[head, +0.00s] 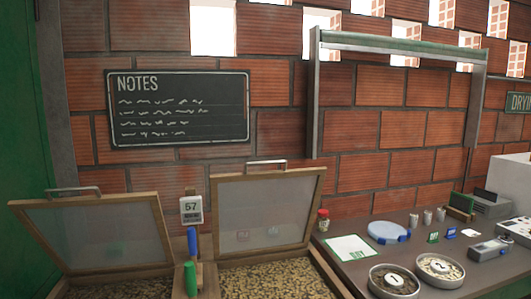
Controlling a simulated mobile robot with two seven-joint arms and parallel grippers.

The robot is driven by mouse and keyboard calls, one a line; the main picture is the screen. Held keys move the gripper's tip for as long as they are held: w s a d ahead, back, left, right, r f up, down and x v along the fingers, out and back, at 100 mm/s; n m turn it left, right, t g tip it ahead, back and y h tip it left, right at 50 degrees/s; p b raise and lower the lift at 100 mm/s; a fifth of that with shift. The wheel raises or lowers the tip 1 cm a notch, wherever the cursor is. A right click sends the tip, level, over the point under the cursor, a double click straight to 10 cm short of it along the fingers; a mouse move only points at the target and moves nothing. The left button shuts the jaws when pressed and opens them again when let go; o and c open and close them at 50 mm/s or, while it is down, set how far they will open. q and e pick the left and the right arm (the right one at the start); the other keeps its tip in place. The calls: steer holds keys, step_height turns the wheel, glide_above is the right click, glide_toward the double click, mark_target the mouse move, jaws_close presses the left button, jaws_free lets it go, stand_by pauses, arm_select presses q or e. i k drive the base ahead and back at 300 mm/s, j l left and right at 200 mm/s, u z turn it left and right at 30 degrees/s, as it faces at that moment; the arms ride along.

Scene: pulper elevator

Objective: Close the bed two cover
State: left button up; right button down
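Two wooden-framed covers with translucent mesh panels stand raised and open at the lower left. The left cover (100,232) tilts back over its bed. The right cover (264,208) stands more upright, with a metal handle (266,162) on its top edge. Under it a bed of beans (265,279) lies exposed. I see no number on either cover, so I cannot tell by marking which is bed two. Neither of my grippers is in view.
A post between the beds carries a "57" display (192,209), with blue (192,242) and green (190,278) handles near it. A dark counter (345,271) at the right holds numbered bowls, a blue scale (386,232) and small items. A brick wall stands behind.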

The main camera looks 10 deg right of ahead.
mark_target(321, 171)
steer(key=i+l, duration=0.1)
steer(key=i, duration=0.9)
